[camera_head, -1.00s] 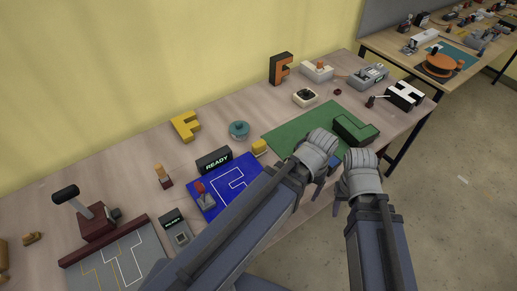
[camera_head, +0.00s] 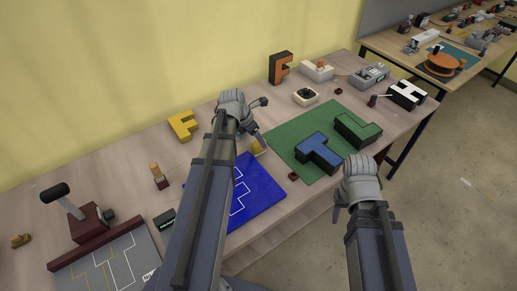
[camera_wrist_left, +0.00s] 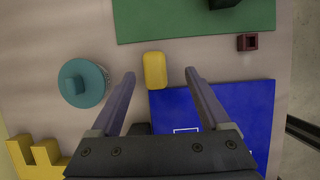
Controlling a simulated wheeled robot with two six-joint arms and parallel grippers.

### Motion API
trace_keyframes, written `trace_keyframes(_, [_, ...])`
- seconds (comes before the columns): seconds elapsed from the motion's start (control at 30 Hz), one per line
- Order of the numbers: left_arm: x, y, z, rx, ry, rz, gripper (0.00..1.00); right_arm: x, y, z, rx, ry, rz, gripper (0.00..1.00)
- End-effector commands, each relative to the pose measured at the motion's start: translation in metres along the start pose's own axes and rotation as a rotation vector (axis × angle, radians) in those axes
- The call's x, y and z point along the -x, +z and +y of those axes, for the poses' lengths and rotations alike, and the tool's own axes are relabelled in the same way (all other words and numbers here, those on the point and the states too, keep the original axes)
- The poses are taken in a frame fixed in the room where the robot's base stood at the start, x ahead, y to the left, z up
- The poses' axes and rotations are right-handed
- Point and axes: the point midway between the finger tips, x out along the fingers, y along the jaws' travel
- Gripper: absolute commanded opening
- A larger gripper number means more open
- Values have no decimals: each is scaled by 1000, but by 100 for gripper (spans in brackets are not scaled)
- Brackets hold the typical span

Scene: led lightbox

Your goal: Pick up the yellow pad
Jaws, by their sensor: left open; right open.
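The yellow pad (camera_wrist_left: 155,70) is a small rounded block on the table. In the left wrist view it lies between my left gripper's two fingertips (camera_wrist_left: 160,74), nearer the left one, with gaps on both sides. In the head view the yellow pad (camera_head: 258,148) is partly covered by my left gripper (camera_head: 260,124), which is open and empty over it. My right gripper (camera_head: 362,172) is open near the table's front edge, away from the pad; its fingers are mostly hidden.
A blue mat (camera_wrist_left: 235,112) and a green mat (camera_wrist_left: 205,18) flank the pad. A teal round knob (camera_wrist_left: 82,84) stands left of the gripper. A small dark red block (camera_wrist_left: 247,41) is at right. Blue (camera_head: 318,150) and green (camera_head: 357,130) letter blocks lie on the green mat.

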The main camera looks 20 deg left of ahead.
Motion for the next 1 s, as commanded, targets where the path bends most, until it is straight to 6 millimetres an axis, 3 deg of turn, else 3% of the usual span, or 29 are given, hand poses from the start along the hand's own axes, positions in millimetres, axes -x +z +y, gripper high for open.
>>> trace_keyframes(0.17, [-1, -1, 2, 16, 1, -2, 80, -2, 0, 0, 0, 0, 0, 50])
trace_keyframes(0.47, [-26, -2, 2, 13, 1, -2, 80, -25, -2, -2, 0, 0, 0, 50])
trace_keyframes(0.73, [-30, -1, 3, 13, 1, -1, 80, -28, -2, -3, 0, 0, 0, 50])
trace_keyframes(1.0, [-60, -5, 9, 12, 1, -1, 80, -57, -3, -5, 0, 0, 0, 50])
